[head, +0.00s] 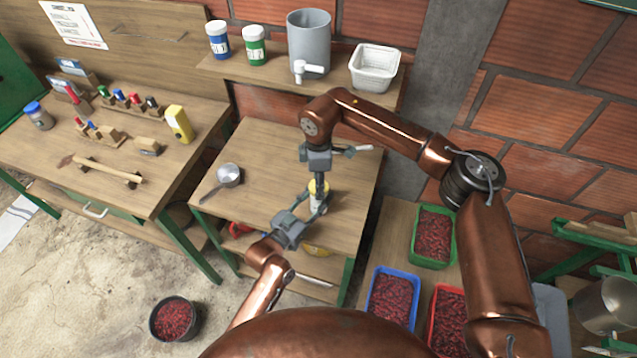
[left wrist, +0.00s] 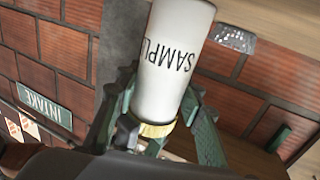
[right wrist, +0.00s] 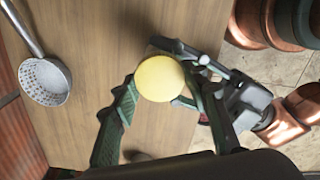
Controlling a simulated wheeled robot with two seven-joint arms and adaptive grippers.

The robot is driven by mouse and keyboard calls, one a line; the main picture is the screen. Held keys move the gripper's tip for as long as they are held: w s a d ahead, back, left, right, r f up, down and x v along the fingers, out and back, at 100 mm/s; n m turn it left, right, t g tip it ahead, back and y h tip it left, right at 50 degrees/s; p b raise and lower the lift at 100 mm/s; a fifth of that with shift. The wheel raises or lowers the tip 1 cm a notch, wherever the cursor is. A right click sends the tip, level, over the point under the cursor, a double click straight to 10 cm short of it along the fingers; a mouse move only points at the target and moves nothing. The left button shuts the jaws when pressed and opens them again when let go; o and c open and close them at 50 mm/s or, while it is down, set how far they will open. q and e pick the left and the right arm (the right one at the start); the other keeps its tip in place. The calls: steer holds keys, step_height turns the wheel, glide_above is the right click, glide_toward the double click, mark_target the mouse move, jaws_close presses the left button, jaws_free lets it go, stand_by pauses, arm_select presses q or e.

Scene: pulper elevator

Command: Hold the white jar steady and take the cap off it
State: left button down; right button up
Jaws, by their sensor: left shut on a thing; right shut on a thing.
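The white jar (head: 316,205) is upright at the right part of the middle table, with its yellow cap (head: 319,187) on top. My left gripper (head: 313,209) comes in from the lower left and is shut on the jar's body. In the left wrist view the jar (left wrist: 172,62) shows SAMPLE upside down, with the cap (left wrist: 157,130) at the lower end. My right gripper (head: 319,182) points down from above, shut on the cap. In the right wrist view the round cap (right wrist: 160,78) sits between its green fingers. I cannot see a gap between cap and jar.
A metal skimmer (head: 229,175) lies left on the same table. The shelf behind holds a blue jar (head: 217,40), a green jar (head: 255,46), a grey tank (head: 309,45) and a white basket (head: 375,68). Crates of red cherries (head: 433,262) stand at the right.

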steer(key=shift+c, duration=0.6)
steer(key=n, duration=1.2)
steer(key=shift+w, duration=0.1)
steer(key=n, duration=0.3)
steer(key=shift+n, duration=0.3)
steer(key=n, duration=0.6)
steer(key=shift+r, duration=0.1)
steer(key=n, duration=1.3)
steer(key=shift+n, duration=0.4)
steer(key=n, duration=0.5)
steer(key=shift+n, duration=0.4)
steer(key=n, duration=1.3)
steer(key=shift+r, duration=0.1)
